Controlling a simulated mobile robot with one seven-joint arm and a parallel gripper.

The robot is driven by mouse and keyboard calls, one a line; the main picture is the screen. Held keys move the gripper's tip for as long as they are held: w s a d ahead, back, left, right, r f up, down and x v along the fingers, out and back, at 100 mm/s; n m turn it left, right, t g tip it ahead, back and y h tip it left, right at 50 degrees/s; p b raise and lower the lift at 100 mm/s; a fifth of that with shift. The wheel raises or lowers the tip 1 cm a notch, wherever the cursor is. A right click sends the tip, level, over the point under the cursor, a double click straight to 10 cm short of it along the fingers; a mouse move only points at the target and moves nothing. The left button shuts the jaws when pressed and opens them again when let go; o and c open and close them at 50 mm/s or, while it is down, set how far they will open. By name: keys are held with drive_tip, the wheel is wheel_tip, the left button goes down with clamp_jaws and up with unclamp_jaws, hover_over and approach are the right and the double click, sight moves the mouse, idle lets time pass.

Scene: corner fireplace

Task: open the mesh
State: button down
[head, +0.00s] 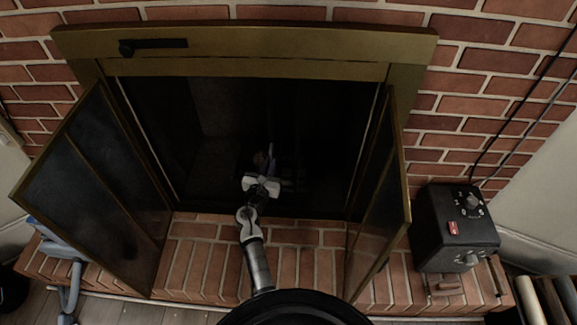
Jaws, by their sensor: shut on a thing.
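The dark mesh (320,130) hangs inside the fireplace opening, behind the brass frame. Its edges are hard to make out in the shadow. My arm reaches from the bottom centre over the brick hearth into the opening. My gripper (264,160) is at the middle of the opening, low down, and is shut on the mesh. The fingertips and the exact grasp point are too dark and small to see clearly.
The left glass door (100,180) and right glass door (380,210) stand folded open on either side of my arm. A black control box (452,228) sits on the brick hearth (195,265) at right. A slider knob (127,48) is on the brass top frame.

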drive_tip(key=b, duration=0.8)
approach(183, 149)
drive_tip(key=w, duration=0.2)
drive_tip(key=w+d, duration=0.1)
drive_tip(key=w, duration=0.1)
drive_tip(key=shift+w, duration=0.4)
drive_tip(key=c, duration=1.5)
unclamp_jaws()
drive_tip(key=shift+f, duration=0.1)
drive_tip(key=shift+s+a+p, duration=0.15)
drive_tip(key=shift+s+a, duration=0.1)
drive_tip(key=shift+s, duration=1)
drive_tip(key=shift+s+a+p, duration=0.2)
drive_tip(key=shift+s, duration=1)
drive_tip(key=shift+s+a+p, duration=0.15)
drive_tip(key=shift+s+a, duration=0.1)
drive_tip(key=shift+s, duration=1)
